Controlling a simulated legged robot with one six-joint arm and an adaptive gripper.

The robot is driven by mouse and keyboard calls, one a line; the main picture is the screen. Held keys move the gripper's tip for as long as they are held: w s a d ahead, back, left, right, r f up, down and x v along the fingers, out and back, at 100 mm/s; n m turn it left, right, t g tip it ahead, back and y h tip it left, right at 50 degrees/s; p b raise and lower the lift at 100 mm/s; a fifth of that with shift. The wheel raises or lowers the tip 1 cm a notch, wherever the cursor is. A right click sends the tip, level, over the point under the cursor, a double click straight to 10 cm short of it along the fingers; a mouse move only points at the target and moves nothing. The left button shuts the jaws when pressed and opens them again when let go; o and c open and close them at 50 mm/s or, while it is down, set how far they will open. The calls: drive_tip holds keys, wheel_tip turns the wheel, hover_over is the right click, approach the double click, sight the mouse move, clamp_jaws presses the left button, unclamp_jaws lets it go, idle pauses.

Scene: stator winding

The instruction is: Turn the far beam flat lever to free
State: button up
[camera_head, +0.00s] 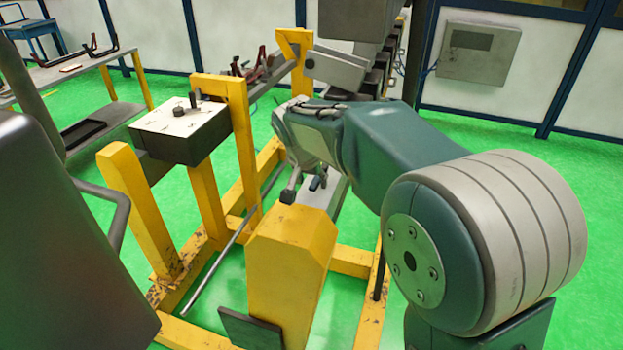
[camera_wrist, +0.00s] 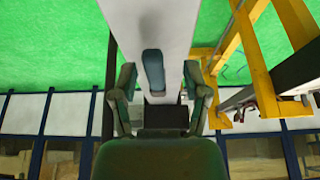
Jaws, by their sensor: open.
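My gripper (camera_wrist: 160,75) is open in the wrist view, one finger on each side of the picture's middle. Between the fingers shows a flat blue-grey bar with rounded ends (camera_wrist: 153,72), which looks like the flat lever. It lies along a pale grey beam-like surface (camera_wrist: 150,25). I cannot tell whether either finger touches it. In the head view my gripper (camera_head: 304,186) points down behind a yellow post, below my teal arm. The lever cannot be made out there; my arm and the post hide much of that area.
A yellow post (camera_head: 290,255) stands just in front of my gripper. To the left, a dark box with a white top and knobs (camera_head: 180,120) sits on the yellow frame (camera_head: 205,200). A thin rod (camera_head: 220,270) slants across it. Green floor is open at right.

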drive_tip(key=shift+d, duration=0.3)
drive_tip(key=shift+c, duration=0.6)
clamp_jaws()
